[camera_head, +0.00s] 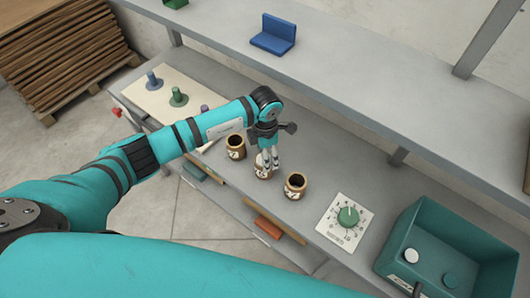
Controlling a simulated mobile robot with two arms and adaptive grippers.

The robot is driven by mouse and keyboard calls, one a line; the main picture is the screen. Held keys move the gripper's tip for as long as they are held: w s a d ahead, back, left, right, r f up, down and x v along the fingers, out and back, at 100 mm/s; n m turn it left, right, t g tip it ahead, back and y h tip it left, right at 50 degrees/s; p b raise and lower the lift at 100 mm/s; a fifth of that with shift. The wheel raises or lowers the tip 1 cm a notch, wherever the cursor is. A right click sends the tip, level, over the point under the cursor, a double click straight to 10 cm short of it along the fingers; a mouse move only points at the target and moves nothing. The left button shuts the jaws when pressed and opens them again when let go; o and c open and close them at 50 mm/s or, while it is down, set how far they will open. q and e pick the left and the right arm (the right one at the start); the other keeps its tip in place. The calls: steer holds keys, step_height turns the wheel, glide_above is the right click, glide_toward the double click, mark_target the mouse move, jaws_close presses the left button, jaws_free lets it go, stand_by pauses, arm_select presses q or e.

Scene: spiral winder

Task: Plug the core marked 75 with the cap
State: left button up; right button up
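Three short brown cores stand in a slanting row on the grey bench: a left core (236,147), a middle core (262,172) and a right core (295,186). Each has a pale label with dark marks; I cannot read which is 75. The left and right cores show dark open tops. My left gripper (269,162) points down at the middle core and partly hides its top. Its fingertips are close together; I cannot tell whether they hold anything or touch the core.
A dial panel (345,222) with a green knob lies right of the cores. A pale board (150,100) with coloured pegs is at the left. A shelf (350,75) carrying a blue holder (273,34) overhangs the back. Stacked wood (60,50) stands at far left.

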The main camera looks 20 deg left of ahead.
arm_select(q)
steer(key=shift+r, duration=0.1)
step_height(320, 180, up, 7)
steer(key=shift+r, duration=0.15)
stand_by(0.3)
stand_by(0.7)
